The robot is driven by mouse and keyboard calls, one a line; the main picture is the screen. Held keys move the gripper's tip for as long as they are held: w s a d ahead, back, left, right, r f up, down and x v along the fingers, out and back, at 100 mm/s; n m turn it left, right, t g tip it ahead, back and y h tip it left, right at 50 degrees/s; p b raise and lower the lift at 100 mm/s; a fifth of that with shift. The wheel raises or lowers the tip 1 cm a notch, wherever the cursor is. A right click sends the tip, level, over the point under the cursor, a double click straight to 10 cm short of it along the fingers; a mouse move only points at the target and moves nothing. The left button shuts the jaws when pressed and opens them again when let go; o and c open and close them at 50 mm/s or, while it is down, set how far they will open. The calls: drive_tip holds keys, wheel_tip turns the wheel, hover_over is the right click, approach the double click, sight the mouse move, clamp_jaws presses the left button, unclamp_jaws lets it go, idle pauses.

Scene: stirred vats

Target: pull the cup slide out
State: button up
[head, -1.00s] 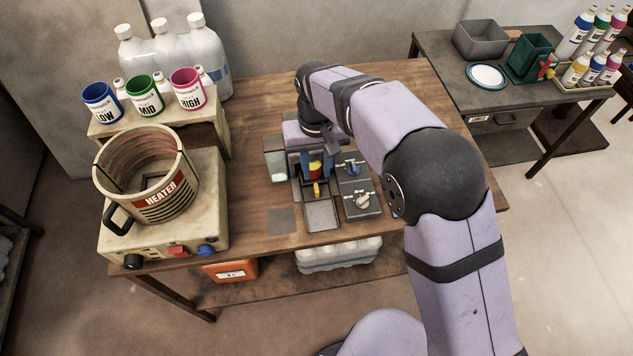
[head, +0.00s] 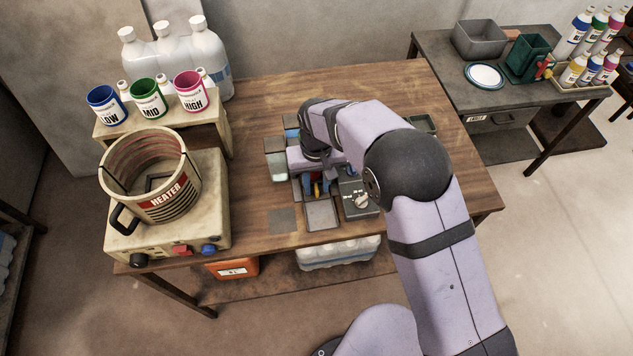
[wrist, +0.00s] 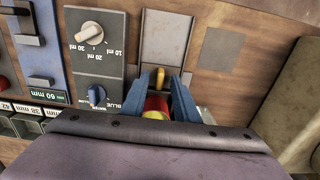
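The cup slide's small yellow handle (wrist: 160,77) stands upright at the near end of the machine bay, and shows small in the head view (head: 317,189). Behind it is a red and yellow cup (wrist: 157,107), partly hidden by my gripper. The grey slide track (wrist: 168,38) lies bare in front of the handle; it also shows in the head view (head: 321,213). My gripper (wrist: 164,82) has blue fingers, one on each side of the handle, with gaps visible between fingers and handle. It is open.
A grey dial panel (head: 357,197) stands right beside the track. The heater (head: 160,190) is at the left, with LOW, MID and HIGH cups (head: 148,98) on a shelf behind. A side table (head: 500,100) holds bottles and bins.

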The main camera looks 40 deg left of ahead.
clamp_jaws()
drive_tip(key=shift+r, duration=0.1)
idle(1.2)
